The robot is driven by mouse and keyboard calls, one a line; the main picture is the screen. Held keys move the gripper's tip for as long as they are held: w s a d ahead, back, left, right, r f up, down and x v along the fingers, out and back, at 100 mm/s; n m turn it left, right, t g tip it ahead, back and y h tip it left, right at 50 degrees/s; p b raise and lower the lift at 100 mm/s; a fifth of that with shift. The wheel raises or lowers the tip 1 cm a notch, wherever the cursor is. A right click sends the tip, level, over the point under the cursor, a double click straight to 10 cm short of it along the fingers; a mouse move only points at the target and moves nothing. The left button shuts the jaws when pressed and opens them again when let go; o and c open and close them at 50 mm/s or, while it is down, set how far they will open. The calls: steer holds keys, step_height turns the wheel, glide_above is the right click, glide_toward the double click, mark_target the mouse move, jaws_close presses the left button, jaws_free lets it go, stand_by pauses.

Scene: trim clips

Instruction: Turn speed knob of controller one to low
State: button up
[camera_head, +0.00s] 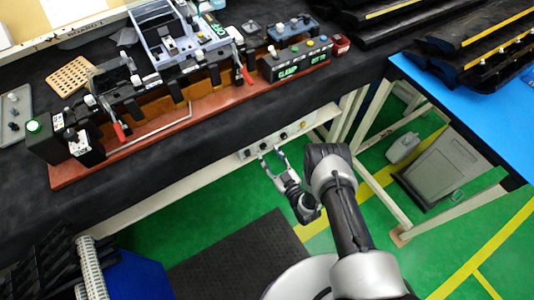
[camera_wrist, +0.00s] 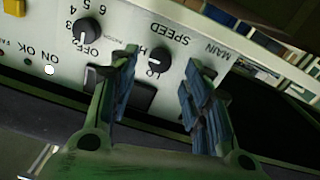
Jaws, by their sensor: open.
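The controller (camera_head: 252,153) is a pale panel with dark knobs, mounted under the front edge of the workbench. In the wrist view its face (camera_wrist: 125,20) appears upside down. The black speed knob (camera_wrist: 158,60) sits beside the printed word SPEED, with LO printed below it and an H partly visible at its left. I cannot tell clearly where its pointer stands. My gripper (camera_head: 271,154) is open in front of the panel. In the wrist view my gripper (camera_wrist: 163,72) has one finger on each side of the speed knob, with gaps showing; it is empty.
Another black knob (camera_wrist: 87,30) with numbers and OFF stands left of the left finger. A dark rectangular part (camera_wrist: 122,97) lies partly behind that finger. The workbench (camera_head: 200,130) overhangs the panel. A pale table leg (camera_head: 380,190) stands right of my arm.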

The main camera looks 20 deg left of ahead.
mark_target(263, 146)
steer(key=shift+x, duration=1.4)
steer(key=shift+c, duration=0.3)
jaws_close()
